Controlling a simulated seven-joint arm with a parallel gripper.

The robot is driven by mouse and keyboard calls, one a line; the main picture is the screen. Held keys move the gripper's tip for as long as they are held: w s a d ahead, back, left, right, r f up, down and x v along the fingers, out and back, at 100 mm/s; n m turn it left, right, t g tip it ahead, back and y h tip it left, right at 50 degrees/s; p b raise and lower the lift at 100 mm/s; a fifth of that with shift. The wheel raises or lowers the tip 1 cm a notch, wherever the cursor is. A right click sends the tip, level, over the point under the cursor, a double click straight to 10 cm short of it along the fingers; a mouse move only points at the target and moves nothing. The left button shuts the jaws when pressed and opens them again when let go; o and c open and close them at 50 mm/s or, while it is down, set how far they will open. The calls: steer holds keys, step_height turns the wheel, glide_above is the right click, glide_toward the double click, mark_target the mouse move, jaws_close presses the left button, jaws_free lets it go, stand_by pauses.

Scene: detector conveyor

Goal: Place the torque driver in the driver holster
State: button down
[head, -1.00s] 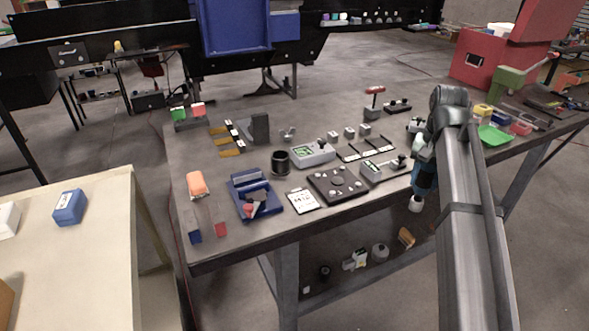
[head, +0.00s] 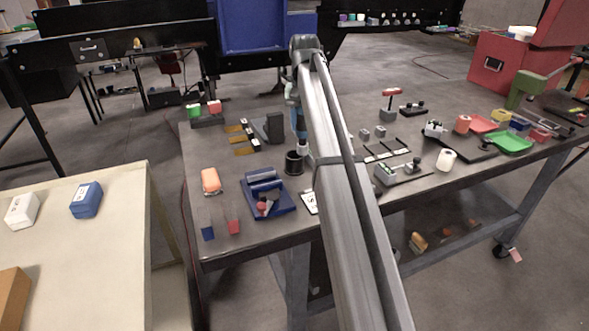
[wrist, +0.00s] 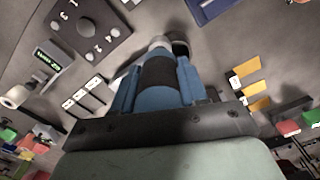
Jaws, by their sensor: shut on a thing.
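My gripper (head: 299,128) is over the left half of the dark table, just behind and above the black cup-shaped holster (head: 294,164). In the wrist view its blue fingers (wrist: 158,85) are shut on the torque driver (wrist: 160,72), which has a black band and a pale end. In the head view the pale end of the driver (head: 302,146) points down near the holster's right rim. In the wrist view the dark holster (wrist: 181,48) shows just past the driver's end, partly hidden by it. I cannot tell whether they touch.
A blue tray device (head: 268,194) stands just in front of the holster. An upright grey block (head: 274,127) and yellow-topped strips (head: 240,140) stand to the left and behind. My arm covers the table's middle. A white cylinder (head: 446,159) stands to the right.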

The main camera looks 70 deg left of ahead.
steer(key=a+r+n, duration=0.1)
steer(key=a, duration=0.4)
step_height(320, 180, down, 10)
steer(key=shift+s+r+n, duration=0.2)
steer(key=shift+s+n, duration=0.1)
steer(key=shift+d+f, duration=0.1)
steer(key=shift+d, duration=0.05)
steer(key=c, duration=0.6)
jaws_free()
step_height(320, 180, up, 12)
stand_by(0.4)
stand_by(0.5)
